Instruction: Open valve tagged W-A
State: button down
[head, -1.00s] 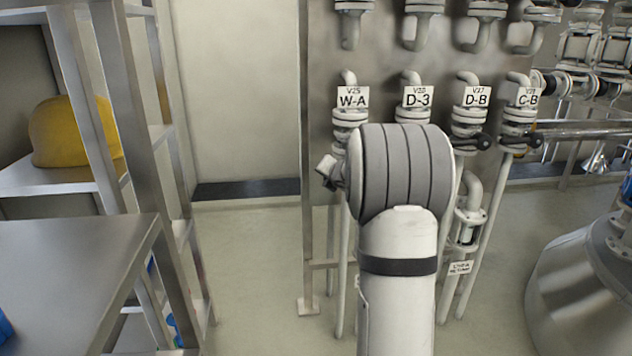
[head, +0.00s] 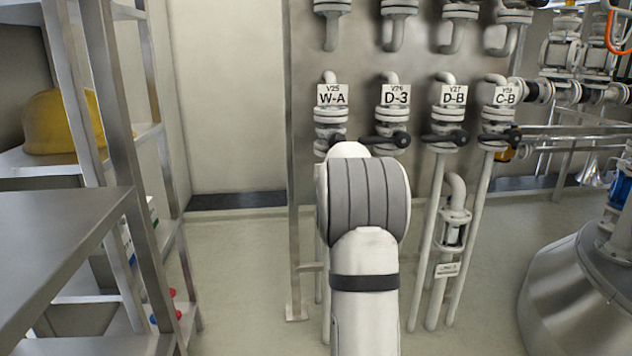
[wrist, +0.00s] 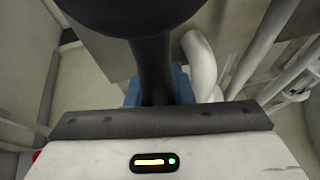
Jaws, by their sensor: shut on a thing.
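The W-A tag (head: 331,95) hangs on the leftmost valve (head: 331,116) of the lower row on the panel. A dark bit of its handle (head: 337,139) shows just above my arm, and the rest is hidden. In the wrist view a black lever handle (wrist: 153,62) with a thick rounded end runs down between the blue pads of my gripper (wrist: 155,92). My gripper is shut on this handle. In the head view my arm hides my gripper. The handle's full angle cannot be told.
Valves tagged D-3 (head: 395,95), D-B (head: 453,95) and C-B (head: 505,95) stand close on the right, with black handles sticking out. A metal shelf (head: 130,150) with a yellow helmet (head: 62,122) is at left. A steel vessel (head: 575,295) stands at right. Floor between is clear.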

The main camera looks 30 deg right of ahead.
jog(key=shift+s+d+r, duration=0.1)
jog(key=shift+s+d, duration=0.2)
jog(key=shift+d, duration=0.05)
jog(key=shift+a, duration=0.1)
jog(key=c, duration=1.7)
grip_release()
jog(key=shift+o, duration=0.8)
jog(key=shift+a+r, duration=0.1)
jog(key=shift+r, duration=0.1)
jog(key=shift+o, duration=1.3)
jog(key=shift+f, duration=0.15)
jog(key=shift+a, duration=0.1)
jog(key=v, duration=0.7)
jog(key=shift+s+a, duration=0.2)
jog(key=shift+s, duration=0.05)
